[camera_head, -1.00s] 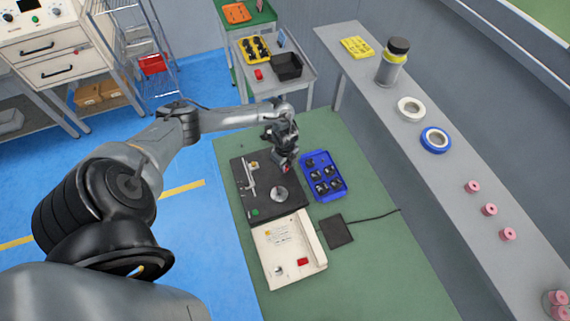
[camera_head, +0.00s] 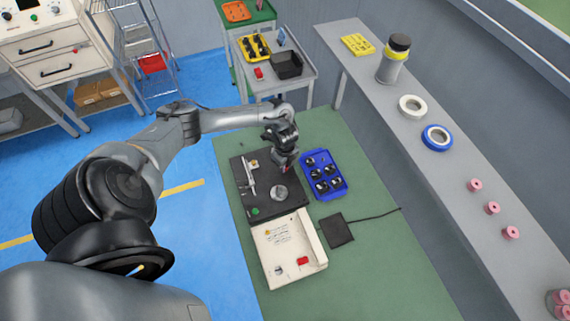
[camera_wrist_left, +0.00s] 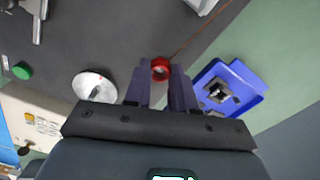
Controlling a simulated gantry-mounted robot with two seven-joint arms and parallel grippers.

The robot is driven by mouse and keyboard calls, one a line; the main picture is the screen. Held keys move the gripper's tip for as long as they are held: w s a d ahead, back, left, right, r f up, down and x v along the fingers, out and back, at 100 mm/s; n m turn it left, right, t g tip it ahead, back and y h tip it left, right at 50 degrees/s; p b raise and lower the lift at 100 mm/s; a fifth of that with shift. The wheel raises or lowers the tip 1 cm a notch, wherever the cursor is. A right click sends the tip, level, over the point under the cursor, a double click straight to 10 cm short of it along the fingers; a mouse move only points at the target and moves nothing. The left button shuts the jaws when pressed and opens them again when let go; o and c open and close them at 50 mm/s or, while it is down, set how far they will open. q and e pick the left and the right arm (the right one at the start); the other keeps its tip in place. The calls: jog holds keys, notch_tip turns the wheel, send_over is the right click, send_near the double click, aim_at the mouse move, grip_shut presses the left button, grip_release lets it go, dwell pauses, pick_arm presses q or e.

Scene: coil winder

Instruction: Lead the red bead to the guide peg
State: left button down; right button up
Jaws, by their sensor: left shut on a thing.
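The red bead (camera_wrist_left: 160,69) sits between the tips of my left gripper (camera_wrist_left: 161,85) in the left wrist view. The gripper is shut on it. A thin red wire (camera_wrist_left: 200,35) runs from the bead toward the upper right. In the head view my left gripper (camera_head: 285,162) is over the right edge of the dark winder plate (camera_head: 262,203), beside the blue tray. A round silver disc (camera_wrist_left: 95,85) lies left of the fingers. A metal post-like part (camera_wrist_left: 37,20) stands at the upper left; I cannot tell whether it is the guide peg. My right gripper is not in view.
The blue tray (camera_head: 341,193) with several dark parts is close on the right. A cream control box (camera_head: 270,245) adjoins the plate. A black pad (camera_head: 337,231) with a cable lies on the green mat (camera_head: 375,265), which has free room around it.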

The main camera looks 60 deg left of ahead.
pick_arm(q)
jog(key=shift+f+b, duration=0.4)
jog(key=shift+f, duration=0.25)
jog(key=shift+f, duration=0.1)
jog(key=c, duration=0.9)
grip_release()
jog(key=shift+o, duration=0.2)
notch_tip(320, 180, up, 11)
jog(key=p, duration=0.1)
